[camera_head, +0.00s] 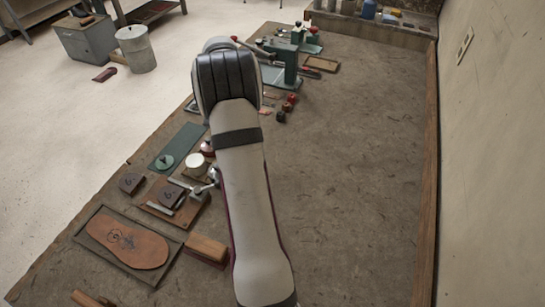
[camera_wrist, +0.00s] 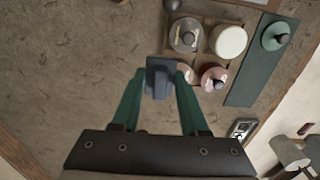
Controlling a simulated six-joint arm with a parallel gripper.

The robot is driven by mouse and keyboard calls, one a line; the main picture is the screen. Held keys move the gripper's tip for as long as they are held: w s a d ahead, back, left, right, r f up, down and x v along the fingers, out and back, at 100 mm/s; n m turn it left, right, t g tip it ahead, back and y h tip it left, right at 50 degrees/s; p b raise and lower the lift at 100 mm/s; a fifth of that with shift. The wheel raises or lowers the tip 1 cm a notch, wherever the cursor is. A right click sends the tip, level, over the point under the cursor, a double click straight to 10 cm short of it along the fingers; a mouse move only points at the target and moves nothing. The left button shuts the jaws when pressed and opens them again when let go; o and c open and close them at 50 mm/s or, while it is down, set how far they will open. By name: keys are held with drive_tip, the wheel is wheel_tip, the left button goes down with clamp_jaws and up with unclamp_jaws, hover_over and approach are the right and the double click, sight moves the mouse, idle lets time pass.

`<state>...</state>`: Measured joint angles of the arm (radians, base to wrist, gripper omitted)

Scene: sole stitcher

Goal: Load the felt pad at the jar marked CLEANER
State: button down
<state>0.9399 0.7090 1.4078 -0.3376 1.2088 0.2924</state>
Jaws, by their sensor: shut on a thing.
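My gripper (camera_wrist: 160,80) shows in the wrist view with its green fingers shut on a blue-grey block, which looks like the felt pad (camera_wrist: 158,75). Its underside is hidden. The pad is just left of a wooden rack with jars. A clear jar with a dark knob (camera_wrist: 186,35) and a label is at the rack's upper left. A white-topped jar (camera_wrist: 228,42) is beside it. A red-topped jar (camera_wrist: 213,78) sits below, right of the pad. I cannot read the labels. In the head view my arm hides the gripper and pad; the white-topped jar (camera_head: 194,160) shows left of it.
A green mat (camera_head: 180,143) with a round green knobbed piece (camera_head: 164,161) lies beside the jars. A leather sole (camera_head: 127,240) lies in a tray at front left, near a wooden block (camera_head: 207,248).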

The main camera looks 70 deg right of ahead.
hover_over(195, 160)
drive_tip(key=shift+w+f, duration=0.1)
drive_tip(key=shift+f, duration=2.8)
drive_tip(key=shift+f, duration=0.5)
wheel_tip(195, 160, up, 7)
